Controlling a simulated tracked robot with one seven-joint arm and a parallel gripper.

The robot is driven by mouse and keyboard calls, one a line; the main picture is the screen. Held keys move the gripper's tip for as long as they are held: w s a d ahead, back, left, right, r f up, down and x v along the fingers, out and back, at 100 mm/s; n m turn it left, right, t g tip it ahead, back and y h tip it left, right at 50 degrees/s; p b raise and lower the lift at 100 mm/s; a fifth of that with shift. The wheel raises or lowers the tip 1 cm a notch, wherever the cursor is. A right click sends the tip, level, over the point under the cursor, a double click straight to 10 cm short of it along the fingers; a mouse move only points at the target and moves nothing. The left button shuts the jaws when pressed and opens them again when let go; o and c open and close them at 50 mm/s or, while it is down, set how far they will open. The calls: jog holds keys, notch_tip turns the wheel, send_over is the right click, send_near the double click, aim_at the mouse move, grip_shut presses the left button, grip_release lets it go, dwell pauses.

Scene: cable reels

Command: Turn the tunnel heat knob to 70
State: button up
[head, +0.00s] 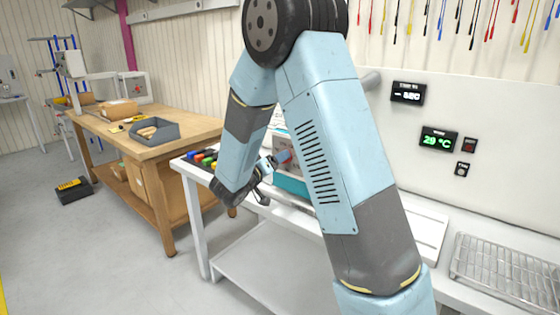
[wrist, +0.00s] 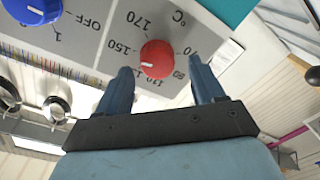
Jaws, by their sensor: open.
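In the wrist view a round red knob (wrist: 157,60) sits on a grey panel with a °C dial scale, seen upside down. Its small white mark points to the left, towards the 150 side. The number 70 stands at the right of the knob, partly cut by my finger. My gripper (wrist: 159,66) is open, with one fingertip on each side of the knob; contact cannot be told. In the head view my gripper (head: 262,181) is at the teal and white machine (head: 290,187), which my arm largely hides.
A blue knob (wrist: 37,8) with an OFF scale is beside the red one. Displays (head: 438,139) hang on the wall panel, one reading 29 °C. A wire rack (head: 507,268) lies on the right bench. A wooden table (head: 163,145) with a grey bin (head: 151,132) stands left.

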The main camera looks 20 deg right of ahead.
jog(key=shift+w+d, duration=0.4)
jog(key=shift+d, duration=0.1)
jog(key=shift+c, duration=0.3)
